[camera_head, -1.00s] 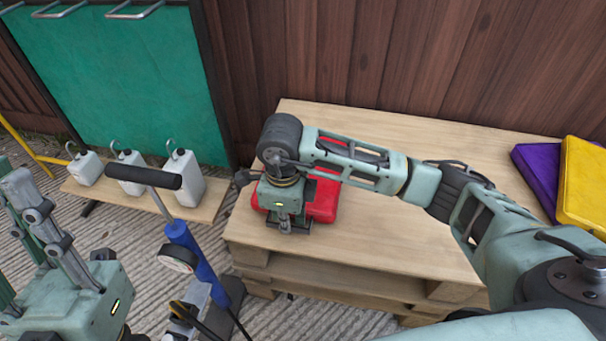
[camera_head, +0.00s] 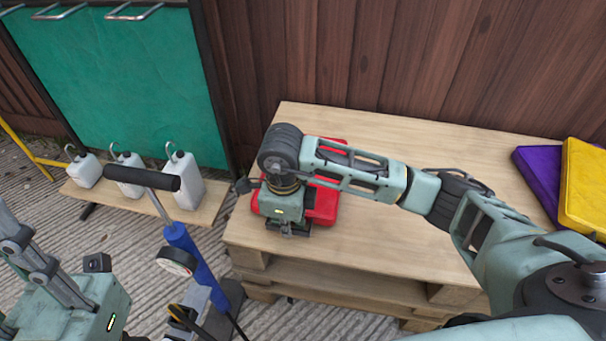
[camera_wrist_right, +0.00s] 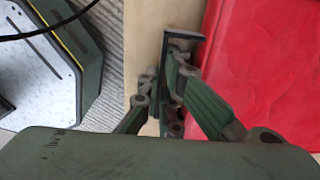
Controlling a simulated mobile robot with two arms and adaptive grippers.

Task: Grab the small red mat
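The small red mat (camera_head: 322,205) lies on the wooden pallet table, partly hidden under my right gripper and forearm. My right gripper (camera_head: 288,230) points down at the mat's front left part. In the right wrist view, the red mat (camera_wrist_right: 265,65) fills the right side, and the gripper's fingers (camera_wrist_right: 172,85) converge beside its left edge. One finger overlaps the mat in the picture. I cannot tell whether the fingers hold the mat's edge. My left gripper is at the lower left of the head view, cut off by the frame, its fingertips not clear.
The pallet table (camera_head: 400,240) is bare between the red mat and a purple mat (camera_head: 540,175) and yellow mat (camera_head: 585,190) at right. A blue pump (camera_head: 195,260) stands in front left. White canisters (camera_head: 185,185) sit on a low bench. A wooden wall is behind.

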